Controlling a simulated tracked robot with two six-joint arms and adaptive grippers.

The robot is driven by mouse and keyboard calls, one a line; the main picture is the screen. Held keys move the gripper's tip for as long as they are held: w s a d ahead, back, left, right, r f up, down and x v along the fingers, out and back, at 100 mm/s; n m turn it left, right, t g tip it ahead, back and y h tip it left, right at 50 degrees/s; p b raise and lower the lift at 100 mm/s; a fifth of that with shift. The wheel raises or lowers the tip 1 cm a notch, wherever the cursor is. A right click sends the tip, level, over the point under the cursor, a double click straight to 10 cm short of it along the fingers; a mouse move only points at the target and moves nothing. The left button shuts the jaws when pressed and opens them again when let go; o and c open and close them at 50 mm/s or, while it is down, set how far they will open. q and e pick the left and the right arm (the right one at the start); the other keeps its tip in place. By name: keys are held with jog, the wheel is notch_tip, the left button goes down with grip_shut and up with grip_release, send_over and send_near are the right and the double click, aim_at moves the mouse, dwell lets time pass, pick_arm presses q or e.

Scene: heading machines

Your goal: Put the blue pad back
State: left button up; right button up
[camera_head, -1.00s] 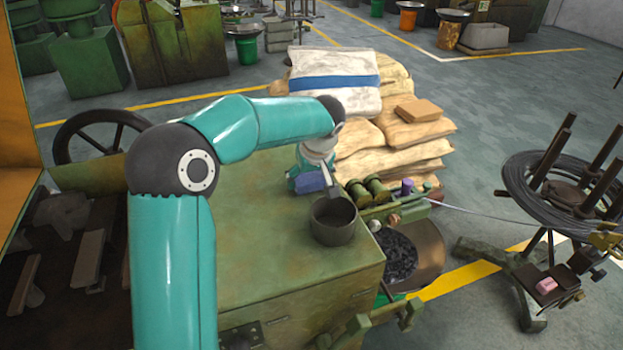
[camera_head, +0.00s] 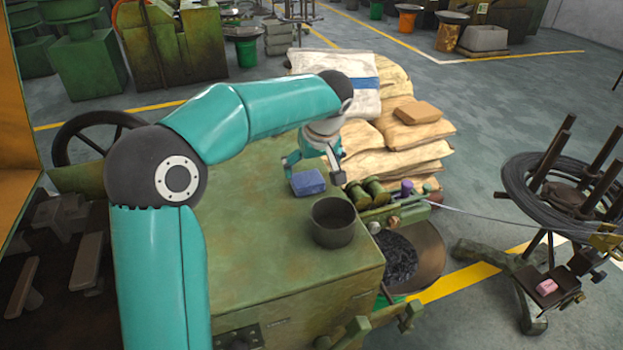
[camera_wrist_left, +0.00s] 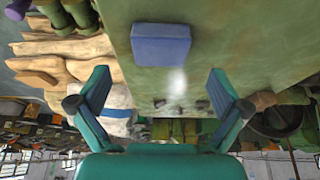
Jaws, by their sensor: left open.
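The blue pad (camera_head: 308,182) lies flat on the green machine top (camera_head: 262,225), behind a dark round pot (camera_head: 334,221). My left gripper (camera_head: 313,164) is open and empty, just above and behind the pad. In the left wrist view the pad (camera_wrist_left: 161,45) shows whole on the green surface, beyond the spread fingers (camera_wrist_left: 160,95) and apart from them. My right gripper is in neither view.
Rollers (camera_head: 368,192) and a purple knob (camera_head: 407,187) line the machine's right edge. Stacked sacks (camera_head: 400,130) stand behind it, with a tan block (camera_head: 418,112) on top. A wire coil stand (camera_head: 560,195) is at right.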

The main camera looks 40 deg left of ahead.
pick_arm(q)
jog(key=v, duration=0.6)
dwell(0.4)
